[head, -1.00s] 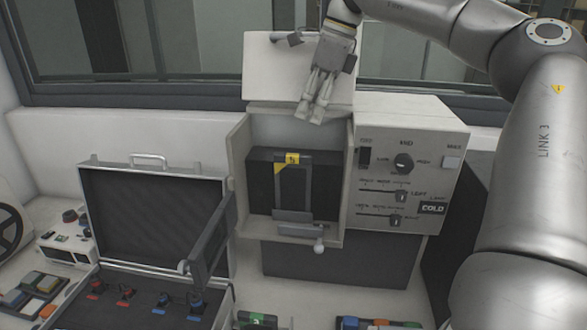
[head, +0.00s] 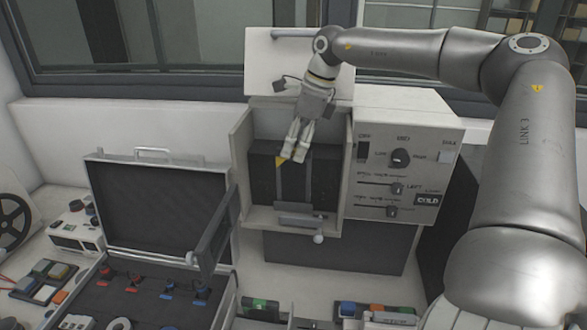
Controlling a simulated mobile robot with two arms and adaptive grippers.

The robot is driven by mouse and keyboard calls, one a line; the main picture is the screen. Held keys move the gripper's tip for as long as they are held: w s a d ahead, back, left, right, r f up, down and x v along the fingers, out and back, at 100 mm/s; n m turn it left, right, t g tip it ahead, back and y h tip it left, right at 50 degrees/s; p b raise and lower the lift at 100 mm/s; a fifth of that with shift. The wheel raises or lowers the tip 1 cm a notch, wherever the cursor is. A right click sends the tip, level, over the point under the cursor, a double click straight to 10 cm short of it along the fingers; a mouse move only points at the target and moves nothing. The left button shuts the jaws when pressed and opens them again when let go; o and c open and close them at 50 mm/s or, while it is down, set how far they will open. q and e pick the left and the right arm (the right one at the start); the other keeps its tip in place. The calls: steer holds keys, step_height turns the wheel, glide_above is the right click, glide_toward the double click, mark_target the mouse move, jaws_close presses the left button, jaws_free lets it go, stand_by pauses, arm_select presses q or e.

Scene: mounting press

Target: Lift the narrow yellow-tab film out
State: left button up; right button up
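The narrow film (head: 294,191) is a dark strip standing upright in the black holder of the open press, behind a grey lower clip. Its yellow tab (head: 281,160) shows only as a small corner at the top left; my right gripper hides the rest. My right gripper (head: 294,156) points down in front of the holder, fingertips over the tab's place. A narrow gap shows between its fingers, so it looks slightly open. Whether the fingertips touch the tab cannot be seen. My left gripper is not in view.
The press (head: 338,190) has side walls close around the holder and a raised lid (head: 262,75) behind my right wrist. Its control panel (head: 398,170) is to the right. An open black case (head: 158,215) stands at the left. Coloured items lie along the front.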

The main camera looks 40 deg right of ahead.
steer(key=shift+f, duration=0.1)
jaws_close()
stand_by(0.3)
steer(key=shift+a, duration=0.1)
steer(key=s+a+r+b, duration=0.7)
steer(key=s+a+r, duration=0.1)
steer(key=a, duration=0.3)
steer(key=shift+s, duration=0.4)
